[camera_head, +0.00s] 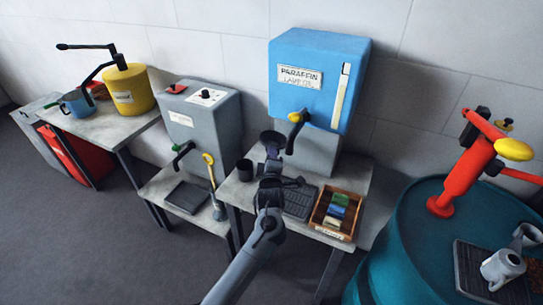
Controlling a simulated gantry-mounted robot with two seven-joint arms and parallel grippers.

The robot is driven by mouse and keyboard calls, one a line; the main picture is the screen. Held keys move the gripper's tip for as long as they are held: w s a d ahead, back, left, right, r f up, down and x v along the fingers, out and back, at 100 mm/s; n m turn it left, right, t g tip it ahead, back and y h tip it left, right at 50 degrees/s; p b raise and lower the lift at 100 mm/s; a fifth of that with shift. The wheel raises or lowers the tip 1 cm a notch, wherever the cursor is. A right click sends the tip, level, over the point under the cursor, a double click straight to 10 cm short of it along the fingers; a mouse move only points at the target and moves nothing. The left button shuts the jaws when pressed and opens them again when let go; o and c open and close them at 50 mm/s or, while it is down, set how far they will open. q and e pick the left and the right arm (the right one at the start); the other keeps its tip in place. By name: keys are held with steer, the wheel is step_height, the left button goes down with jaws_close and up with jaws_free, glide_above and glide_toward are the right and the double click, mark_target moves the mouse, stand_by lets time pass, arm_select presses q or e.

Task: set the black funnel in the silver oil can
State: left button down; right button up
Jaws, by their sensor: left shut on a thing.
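My left gripper (270,165) is over the middle table, in front of the blue paraffin tank. It is shut on the black funnel (272,138), whose dark cone shows just above the fingers. The gripper hides the funnel's lower part. A silver can (502,270), which looks like the oil can, is on the dark grate on top of the teal drum at the right, well apart from the funnel. Another silver vessel (525,236) is just behind it; I cannot tell its exact shape. My right gripper is not in view.
The blue paraffin tank (318,75) has a yellow-handled tap close to the gripper. A black cup (245,170) is to the left and a wooden box (336,212) to the right. A red pump (468,170) rises from the teal drum (400,250).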

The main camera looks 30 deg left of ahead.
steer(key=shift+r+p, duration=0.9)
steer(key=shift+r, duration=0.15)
